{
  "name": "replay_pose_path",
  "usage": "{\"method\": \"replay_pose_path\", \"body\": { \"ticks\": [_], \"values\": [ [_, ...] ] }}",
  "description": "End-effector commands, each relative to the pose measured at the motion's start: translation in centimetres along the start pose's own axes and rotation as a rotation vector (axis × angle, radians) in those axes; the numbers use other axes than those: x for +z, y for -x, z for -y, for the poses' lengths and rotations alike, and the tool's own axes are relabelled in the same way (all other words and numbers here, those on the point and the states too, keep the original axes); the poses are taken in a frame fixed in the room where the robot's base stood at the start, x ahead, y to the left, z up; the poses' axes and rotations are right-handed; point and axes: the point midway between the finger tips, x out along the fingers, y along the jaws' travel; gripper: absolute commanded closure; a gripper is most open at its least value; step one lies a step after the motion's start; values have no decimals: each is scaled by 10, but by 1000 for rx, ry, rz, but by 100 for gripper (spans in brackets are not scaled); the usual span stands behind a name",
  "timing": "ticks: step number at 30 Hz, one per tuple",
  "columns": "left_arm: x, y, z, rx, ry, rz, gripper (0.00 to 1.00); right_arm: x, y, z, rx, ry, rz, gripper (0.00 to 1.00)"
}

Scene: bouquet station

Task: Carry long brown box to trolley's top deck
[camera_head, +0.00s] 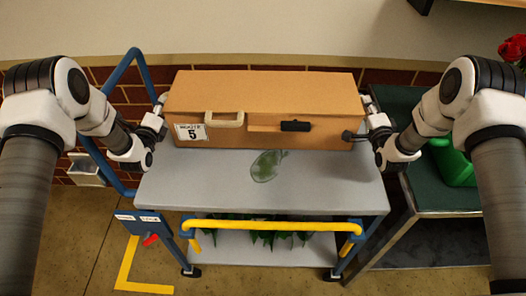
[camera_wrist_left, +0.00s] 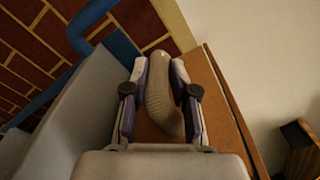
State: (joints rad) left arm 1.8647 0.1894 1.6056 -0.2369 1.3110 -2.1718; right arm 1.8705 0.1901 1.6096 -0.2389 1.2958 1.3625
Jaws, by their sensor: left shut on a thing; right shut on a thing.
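The long brown box (camera_head: 265,95) is level over the back part of the trolley's grey top deck (camera_head: 330,185). I cannot tell whether its underside touches the deck. A label reading 5, a beige handle and a black handle are on its front. My left gripper (camera_head: 160,118) is at the box's left end. In the left wrist view, its fingers (camera_wrist_left: 160,98) are shut around a beige curved end handle (camera_wrist_left: 162,95). My right gripper (camera_head: 364,128) is shut at the right end, where a dark grip shows; its hold is partly hidden.
A green leaf-shaped mark (camera_head: 266,165) lies on the deck's bare front area. A yellow bar (camera_head: 270,226) crosses the trolley's front, and a blue frame (camera_head: 115,80) rises at left. Leafy greenery (camera_head: 275,238) is on the lower shelf. A dark green table (camera_head: 440,195) stands at right.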

Motion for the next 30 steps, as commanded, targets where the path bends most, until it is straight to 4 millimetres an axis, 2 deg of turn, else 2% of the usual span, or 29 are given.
{"method": "replay_pose_path", "body": {
  "ticks": [3, 4, 5, 6, 16, 25, 30],
  "values": [
    [-10, -1, -10, -7, -3, -3, 100, 5, -1, -14, -2, 1, 5, 100],
    [-7, 0, -6, -5, -3, -5, 64, 4, 0, -9, 0, 1, 6, 67],
    [-7, 0, -6, -5, -3, -5, 53, 4, 0, -8, 0, 1, 6, 56],
    [-7, 0, -6, -4, -3, -4, 48, 4, 0, -8, 0, 1, 5, 53],
    [-6, 4, -7, 0, -1, -2, 48, 2, 0, -8, 0, 0, 2, 53],
    [-6, 60, -7, 1, 1, -4, 48, 2, 0, -8, 0, 0, 1, 53],
    [-5, 76, -6, -3, 0, -1, 48, 2, 3, -9, 1, 0, 1, 53]
  ]
}}
